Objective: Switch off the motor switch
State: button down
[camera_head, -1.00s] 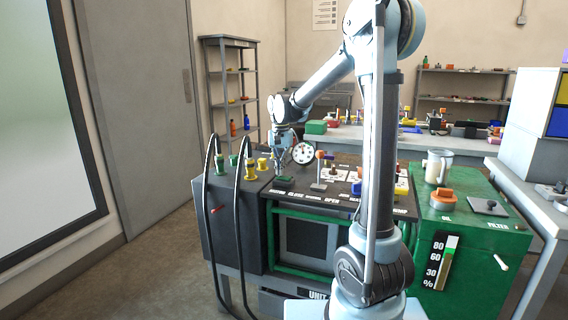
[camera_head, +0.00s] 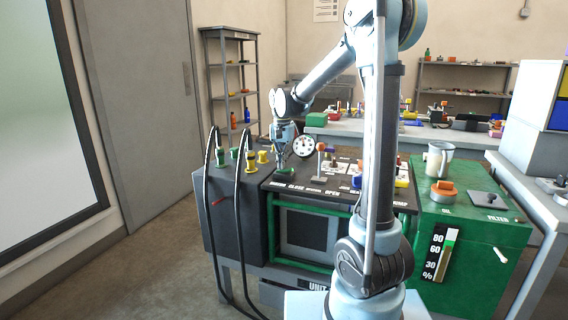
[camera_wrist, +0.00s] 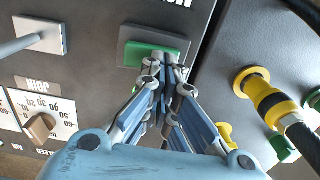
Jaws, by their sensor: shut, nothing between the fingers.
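The motor switch appears to be the green rocker (camera_head: 285,171) at the left front of the dark cart top. The fingers hide the area just below that edge.
Yellow connectors (camera_wrist: 262,92) with dark hoses stand right of the fingers in the wrist view. A grey lever (camera_wrist: 40,36) and a dial with a brown knob (camera_wrist: 40,126) are to the left. A round gauge (camera_head: 304,146) stands behind the switch.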

jog(key=shift+s+d+r, duration=0.15)
jog(key=shift+d+r, duration=0.05)
jog(key=shift+d, duration=0.2)
jog(key=shift+r, duration=0.2)
notch_tip(320, 180, up, 13)
jog(key=w+a, duration=0.1)
jog(key=a, duration=0.1)
jog(key=shift+a+r, duration=0.15)
jog(key=shift+r, duration=0.05)
dwell(0.4)
